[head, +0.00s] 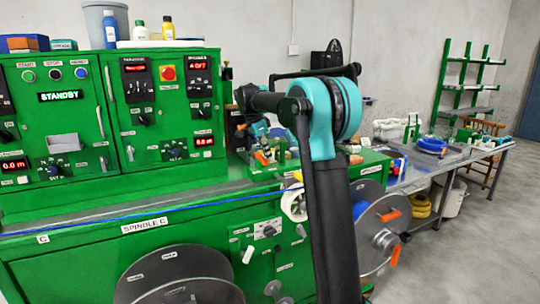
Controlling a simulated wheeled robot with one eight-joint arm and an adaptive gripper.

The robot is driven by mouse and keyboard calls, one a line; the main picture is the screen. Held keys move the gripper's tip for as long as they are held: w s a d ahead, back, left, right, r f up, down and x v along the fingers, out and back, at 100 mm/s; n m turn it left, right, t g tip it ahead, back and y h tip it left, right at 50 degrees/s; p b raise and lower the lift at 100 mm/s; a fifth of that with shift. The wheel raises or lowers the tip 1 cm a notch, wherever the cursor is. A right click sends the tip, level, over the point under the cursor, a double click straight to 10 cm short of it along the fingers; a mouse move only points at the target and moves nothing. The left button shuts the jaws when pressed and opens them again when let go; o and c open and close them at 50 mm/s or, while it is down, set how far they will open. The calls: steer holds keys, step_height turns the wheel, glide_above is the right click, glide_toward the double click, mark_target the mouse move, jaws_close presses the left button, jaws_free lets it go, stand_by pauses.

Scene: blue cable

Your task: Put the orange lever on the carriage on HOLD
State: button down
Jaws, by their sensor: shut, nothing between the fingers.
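The carriage (285,163) is a small cluster of parts on the green machine top, just left of my upright arm. A small orange piece (262,158) there looks like the lever; its setting and label are too small to read. My gripper (272,148) hangs below my teal wrist, close to the orange piece. Its fingers are shut and seem empty. I cannot tell whether they touch the lever. My arm hides part of the carriage's right side.
The blue cable (130,211) runs along the machine front towards a white roller (294,204). Green control panels (60,110) rise at left; one reads STANDBY. A reel (375,235) with orange parts stands right of my arm. A grey workbench (465,155) and open floor lie at right.

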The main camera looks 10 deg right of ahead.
steer(key=shift+s+a, duration=0.35)
steer(key=shift+a, duration=0.35)
steer(key=shift+s+a, duration=0.1)
steer(key=shift+a, duration=0.25)
steer(key=shift+r, duration=0.1)
